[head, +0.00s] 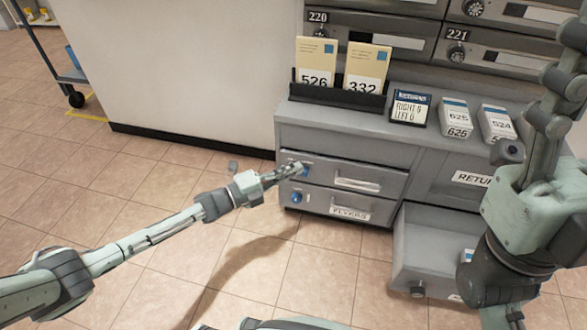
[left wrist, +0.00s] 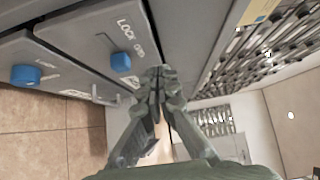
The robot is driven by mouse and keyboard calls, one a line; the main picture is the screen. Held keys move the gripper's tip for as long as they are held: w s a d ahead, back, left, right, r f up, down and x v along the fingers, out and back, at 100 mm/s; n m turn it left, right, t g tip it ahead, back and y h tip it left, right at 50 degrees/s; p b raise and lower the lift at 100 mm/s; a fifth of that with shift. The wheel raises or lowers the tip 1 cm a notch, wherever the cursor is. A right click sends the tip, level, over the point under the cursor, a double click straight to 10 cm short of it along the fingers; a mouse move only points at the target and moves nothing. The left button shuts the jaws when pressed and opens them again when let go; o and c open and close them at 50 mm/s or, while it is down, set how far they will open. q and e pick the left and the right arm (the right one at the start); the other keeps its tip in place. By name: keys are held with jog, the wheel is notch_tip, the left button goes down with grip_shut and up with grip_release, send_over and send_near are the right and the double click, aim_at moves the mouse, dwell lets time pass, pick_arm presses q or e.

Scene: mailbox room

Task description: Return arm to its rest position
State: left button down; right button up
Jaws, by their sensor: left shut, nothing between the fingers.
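My left arm reaches in from the left in the head view. Its left gripper (head: 297,168) is shut and empty, in front of the upper left drawer (head: 325,172) beside its blue lock knob. In the left wrist view the closed fingertips (left wrist: 162,72) are close to the drawer fronts, with one blue knob (left wrist: 121,62) just left of them and another blue knob (left wrist: 26,75) farther left. I cannot tell whether the fingertips touch the drawer front.
A lower right drawer (head: 415,250) stands open toward me. The cabinet top (head: 345,132) carries cards and boxes, with numbered mailboxes (head: 380,35) above. A cart (head: 60,50) stands at far left.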

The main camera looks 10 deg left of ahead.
pick_arm(q)
jog(key=p+v, duration=0.1)
jog(key=v, duration=0.9)
jog(key=shift+s+p, duration=0.3)
jog(key=shift+p, duration=0.1)
